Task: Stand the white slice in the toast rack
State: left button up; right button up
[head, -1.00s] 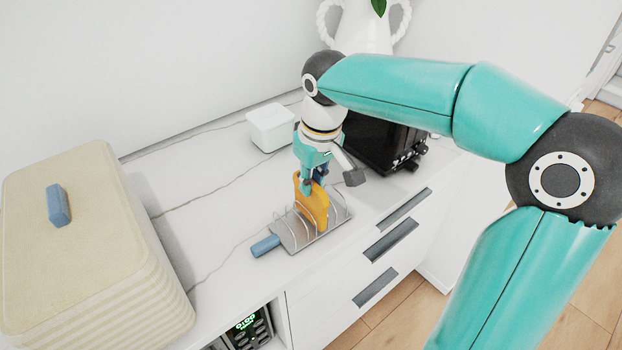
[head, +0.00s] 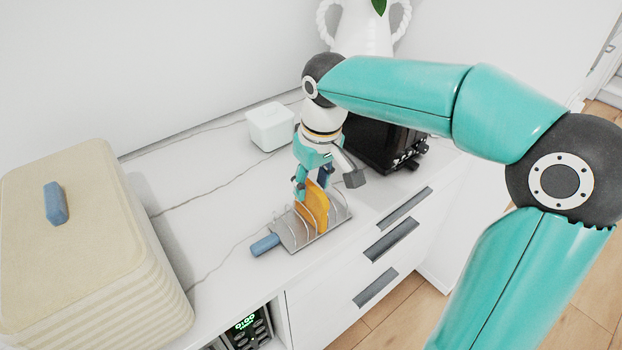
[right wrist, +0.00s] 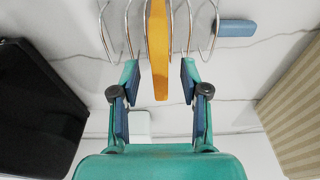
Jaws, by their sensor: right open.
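The slice (head: 314,207) stands upright in the toast rack (head: 288,237), between its wire loops. It looks orange-yellow rather than white, and it also shows edge-on in the right wrist view (right wrist: 158,50). The rack is metal with a blue handle (head: 265,245) and lies on the counter. My right gripper (head: 313,190) is open just above and behind the slice. In the right wrist view its fingers (right wrist: 158,85) are spread on either side of the slice, with gaps on both sides. I see no white slice. My left gripper is not in view.
A black toaster (head: 376,143) stands right behind my right gripper. A pale lidded box (head: 270,127) is at the back. A large cream bread bin (head: 95,240) fills the left. A white vase (head: 364,30) stands at the back. Counter left of the rack is clear.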

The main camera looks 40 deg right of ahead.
notch_tip(320, 180, up, 12)
jog(key=s, duration=0.1)
jog(key=shift+s+a+f, duration=0.15)
jog(key=shift+s, duration=0.25)
